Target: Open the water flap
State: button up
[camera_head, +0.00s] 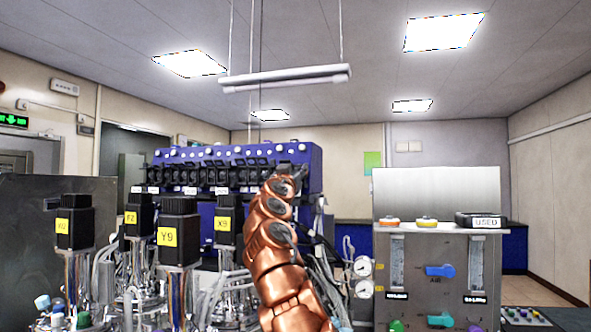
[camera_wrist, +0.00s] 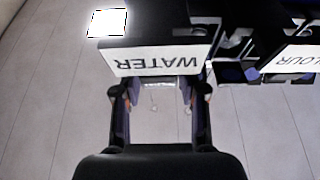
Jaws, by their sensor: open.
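The water flap is a black block with a white WATER label (camera_wrist: 163,60), upside down in the wrist view. My gripper (camera_wrist: 162,95) is open, its two dark fingers spread just below the label's edge in that picture. Nothing shows held between them; whether they touch the flap, I cannot tell. In the head view, a blue unit (camera_head: 311,165) carries a row of black flaps (camera_head: 215,172) with white labels, too small to read. My copper arm reaches up to the unit's right end and hides part of it. The water flap cannot be singled out there.
A neighbouring flap with a partly seen label (camera_wrist: 292,60) is close on the right in the wrist view. Several black motors with yellow tags (camera_head: 178,235) and tubing stand left of my arm. A steel control panel (camera_head: 430,255) stands on the right.

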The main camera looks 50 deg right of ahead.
jog(key=shift+c, duration=0.3)
grip_shut()
jog(key=shift+w+a+r+y+p, duration=0.1)
jog(key=shift+a+r+y+p, duration=0.15)
jog(key=shift+y, duration=0.45)
jog(key=r+g+y+p, duration=0.1)
jog(key=y+p, duration=0.1)
jog(key=p, duration=0.4)
jog(key=g+y+p, duration=0.1)
jog(key=p, duration=0.1)
jog(key=shift+r, duration=0.3)
jog(key=shift+y+p, duration=0.5)
jog(key=shift+p, duration=0.05)
jog(key=shift+f+g+p, duration=0.1)
jog(key=shift+g+p, duration=0.3)
